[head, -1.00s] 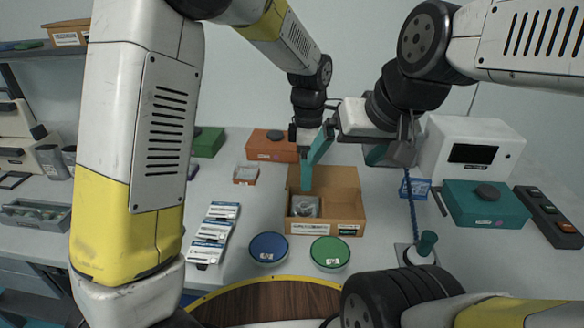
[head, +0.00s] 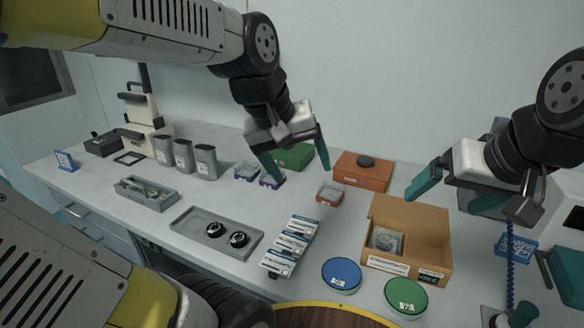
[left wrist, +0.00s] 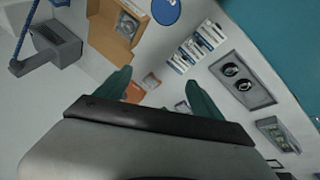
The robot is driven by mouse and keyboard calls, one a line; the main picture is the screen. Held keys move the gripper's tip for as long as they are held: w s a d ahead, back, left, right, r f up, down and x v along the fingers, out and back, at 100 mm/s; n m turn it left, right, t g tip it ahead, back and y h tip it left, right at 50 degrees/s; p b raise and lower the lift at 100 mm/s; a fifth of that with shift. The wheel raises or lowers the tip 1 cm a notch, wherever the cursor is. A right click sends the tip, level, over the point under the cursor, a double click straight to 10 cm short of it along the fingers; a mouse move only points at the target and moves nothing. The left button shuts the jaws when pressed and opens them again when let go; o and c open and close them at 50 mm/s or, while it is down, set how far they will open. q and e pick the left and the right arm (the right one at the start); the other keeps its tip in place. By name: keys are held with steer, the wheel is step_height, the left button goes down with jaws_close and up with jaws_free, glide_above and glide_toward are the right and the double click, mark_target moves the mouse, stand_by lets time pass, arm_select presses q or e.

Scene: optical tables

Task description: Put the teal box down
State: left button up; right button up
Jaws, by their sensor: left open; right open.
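The teal box (head: 567,272) lies flat on the table at the right edge of the head view, partly cut off by the frame. My left gripper (head: 298,165) is open and empty, above the back of the table near a dark green box (head: 296,155), far left of the teal box. Its open fingers also show in the left wrist view (left wrist: 160,95), with nothing between them.
The cardboard box (head: 436,240) holds a clear packet. Blue (head: 341,274) and green (head: 406,296) round lids lie in front. An orange box (head: 362,171), white label packs (head: 290,245) and a grey tray (head: 190,228) occupy the table. Bare table lies between them.

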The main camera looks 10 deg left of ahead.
arm_select(q)
steer(key=s+a+m, duration=0.1)
steer(key=s+a+m+t, duration=0.1)
steer(key=s, duration=0.1)
steer(key=s+m, duration=0.1)
steer(key=shift+s+a+t, duration=0.15)
steer(key=shift+a+t, duration=0.15)
steer(key=shift+a, duration=0.1)
stand_by(0.9)
